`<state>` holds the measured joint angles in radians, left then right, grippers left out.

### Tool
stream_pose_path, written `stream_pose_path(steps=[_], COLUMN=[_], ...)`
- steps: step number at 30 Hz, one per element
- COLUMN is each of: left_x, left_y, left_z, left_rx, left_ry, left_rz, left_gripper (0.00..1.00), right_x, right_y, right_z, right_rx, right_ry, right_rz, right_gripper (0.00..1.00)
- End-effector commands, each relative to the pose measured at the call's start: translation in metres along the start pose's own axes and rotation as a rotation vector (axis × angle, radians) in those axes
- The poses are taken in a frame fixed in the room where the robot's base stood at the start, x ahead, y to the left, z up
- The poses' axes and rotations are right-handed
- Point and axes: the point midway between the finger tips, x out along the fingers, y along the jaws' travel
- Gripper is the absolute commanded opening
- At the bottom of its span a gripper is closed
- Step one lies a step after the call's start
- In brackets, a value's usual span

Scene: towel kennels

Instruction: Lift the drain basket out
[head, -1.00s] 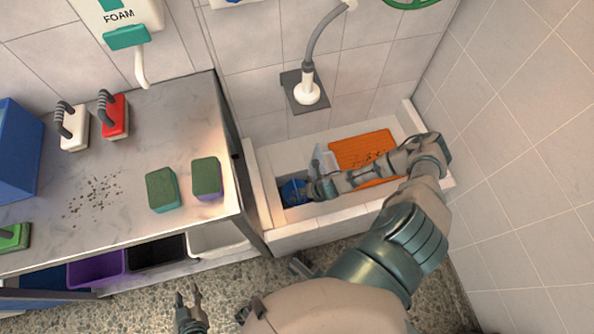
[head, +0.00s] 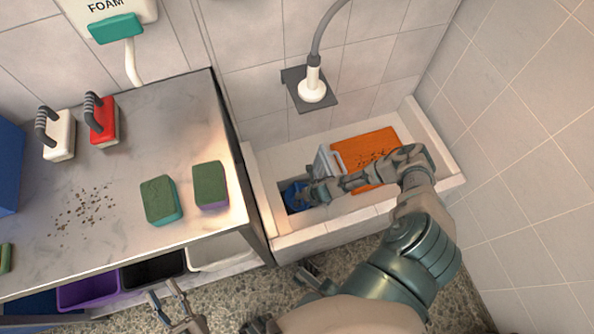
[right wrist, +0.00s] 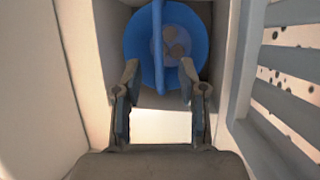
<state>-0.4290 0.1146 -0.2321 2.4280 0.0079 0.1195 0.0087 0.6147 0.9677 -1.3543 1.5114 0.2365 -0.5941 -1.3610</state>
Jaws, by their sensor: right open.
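The drain basket (head: 291,194) is blue and round and sits in a recess at the left end of the white basin. In the right wrist view the basket (right wrist: 143,50) has a thin blue handle (right wrist: 158,45) running across its middle, and some brown bits lie inside. My right gripper (right wrist: 160,72) is open, with its fingers on either side of the handle's near end; I cannot tell whether they touch it. In the head view my right gripper (head: 308,194) partly covers the basket. My left gripper (head: 163,290) is open and empty, low in front of the counter.
A pale slatted grate (head: 326,163) stands close beside the recess, right of my right gripper. An orange mat (head: 364,142) with dark crumbs lies in the basin (head: 262,165). The counter (head: 150,120) at left holds sponges (head: 160,200) and brushes (head: 104,122).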

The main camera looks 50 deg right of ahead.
Motion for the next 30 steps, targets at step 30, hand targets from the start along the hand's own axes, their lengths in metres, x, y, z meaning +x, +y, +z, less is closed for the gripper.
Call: stream_pose_path(steps=[30], left_x=[-0.031], left_y=[0.010], left_z=[-0.068], left_rx=[-0.035], left_ry=[0.544], left_rz=[0.012], left_gripper=[0.40], right_x=[0.055], right_y=[0.001], right_z=[0.001], right_rx=[0.003], right_ry=[0.001], right_rz=[0.004], right_gripper=[0.24])
